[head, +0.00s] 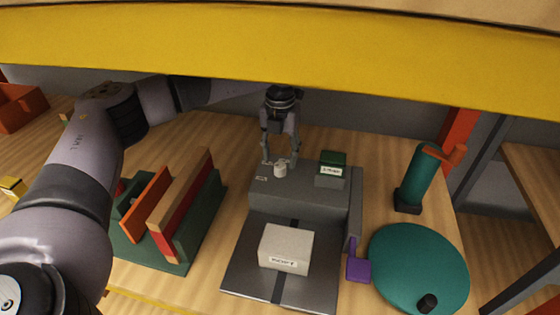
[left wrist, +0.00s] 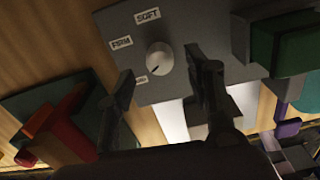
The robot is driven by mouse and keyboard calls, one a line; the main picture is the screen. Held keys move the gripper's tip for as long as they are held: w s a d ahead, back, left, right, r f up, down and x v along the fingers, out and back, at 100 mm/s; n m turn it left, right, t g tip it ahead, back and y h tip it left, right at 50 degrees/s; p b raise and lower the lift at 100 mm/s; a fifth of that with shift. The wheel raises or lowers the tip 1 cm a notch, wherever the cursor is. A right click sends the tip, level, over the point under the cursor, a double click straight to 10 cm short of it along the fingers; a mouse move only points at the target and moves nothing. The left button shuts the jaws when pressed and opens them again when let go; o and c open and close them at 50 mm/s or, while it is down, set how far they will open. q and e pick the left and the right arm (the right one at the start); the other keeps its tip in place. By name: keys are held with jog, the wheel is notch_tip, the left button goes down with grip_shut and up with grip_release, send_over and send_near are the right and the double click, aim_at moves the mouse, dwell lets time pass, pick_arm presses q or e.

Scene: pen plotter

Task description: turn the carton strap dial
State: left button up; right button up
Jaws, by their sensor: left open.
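The strap dial is a small white round knob (head: 280,170) on the top of the grey machine (head: 300,204). In the left wrist view the dial (left wrist: 159,57) has a dark pointer mark and labels around it: "SOFT", "FIRM" and a third too small to read. My left gripper (head: 281,162) points down over the dial with its fingers open, one on each side. In the left wrist view the left gripper (left wrist: 163,78) frames the dial, and I see gaps between fingers and knob. A white carton (head: 287,247) lies on the dark plate in front. My right gripper is not in view.
A green labelled block (head: 332,164) stands right of the dial. A purple handle (head: 358,268) and teal disc (head: 417,262) are at the right, with a teal cylinder (head: 421,176) behind. A green rack (head: 195,240) holds boards at the left. A yellow beam (head: 280,48) crosses above.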

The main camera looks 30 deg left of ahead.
aim_at(280, 165)
pick_arm(q)
jog(key=shift+f, duration=1.8)
jog(key=shift+c, duration=0.5)
grip_shut()
